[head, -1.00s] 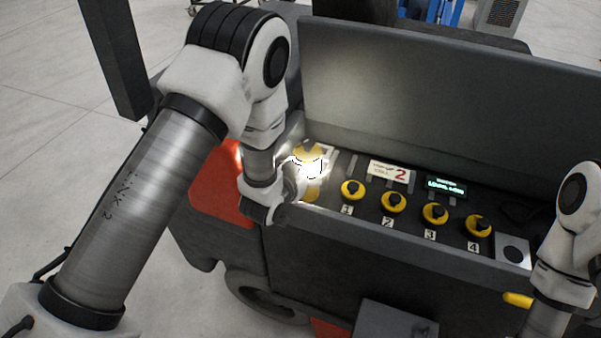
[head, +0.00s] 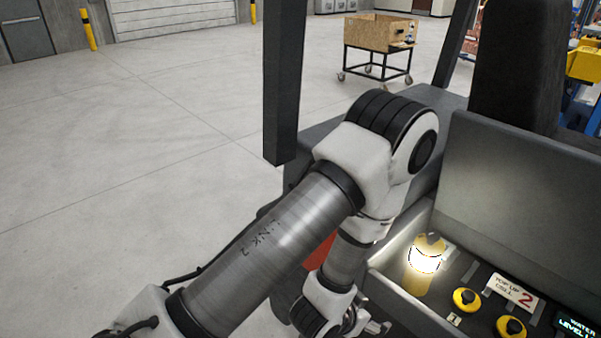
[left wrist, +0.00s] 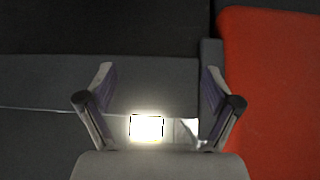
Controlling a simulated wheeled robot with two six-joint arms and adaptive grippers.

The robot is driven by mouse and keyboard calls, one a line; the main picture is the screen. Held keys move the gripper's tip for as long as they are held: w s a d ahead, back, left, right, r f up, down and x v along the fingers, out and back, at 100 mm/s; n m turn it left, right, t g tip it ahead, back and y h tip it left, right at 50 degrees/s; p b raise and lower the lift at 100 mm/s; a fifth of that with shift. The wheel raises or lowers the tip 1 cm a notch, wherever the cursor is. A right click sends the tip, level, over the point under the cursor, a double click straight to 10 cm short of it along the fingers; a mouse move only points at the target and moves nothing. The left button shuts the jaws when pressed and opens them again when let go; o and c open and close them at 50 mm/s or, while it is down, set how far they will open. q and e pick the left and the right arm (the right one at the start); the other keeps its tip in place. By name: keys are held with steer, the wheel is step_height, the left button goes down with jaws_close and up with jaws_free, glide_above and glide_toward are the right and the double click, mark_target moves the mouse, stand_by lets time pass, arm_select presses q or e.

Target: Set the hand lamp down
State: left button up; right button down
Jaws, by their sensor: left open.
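The hand lamp (head: 425,262) stands upright, lit, with a yellow top and base and a bright white middle. It is at the left end of the dark recessed panel (head: 462,270) in the head view. My left gripper (head: 376,328) is outside the panel's front edge, to the lower left of the lamp and apart from it. In the left wrist view my left gripper (left wrist: 160,92) has its fingers spread with nothing held. The glowing lamp (left wrist: 146,128) shows beyond them, low between the fingers. My right gripper is out of view.
Yellow knobs (head: 466,299), a label card with a red 2 (head: 513,293) and a small display (head: 577,329) sit right of the lamp. A raised grey lid (head: 510,200) stands behind the panel. A dark post (head: 281,80) rises behind my left arm. A red panel (left wrist: 270,90) is beside the gripper.

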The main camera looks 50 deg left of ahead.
arm_select(q)
steer(key=s+a+f+g, duration=0.1)
steer(key=s+f+g, duration=0.3)
steer(key=s+f, duration=0.3)
steer(key=s+a+f+n+g, duration=0.1)
steer(key=s+f+g, duration=0.4)
steer(key=s, duration=0.7)
step_height(320, 180, down, 2)
steer(key=shift+s+a+f+y, duration=0.2)
steer(key=shift+s+a+y, duration=0.15)
steer(key=shift+a+y, duration=0.1)
step_height(320, 180, down, 8)
steer(key=b, duration=0.8)
steer(key=shift+w+f, duration=0.15)
steer(key=shift+f, duration=0.1)
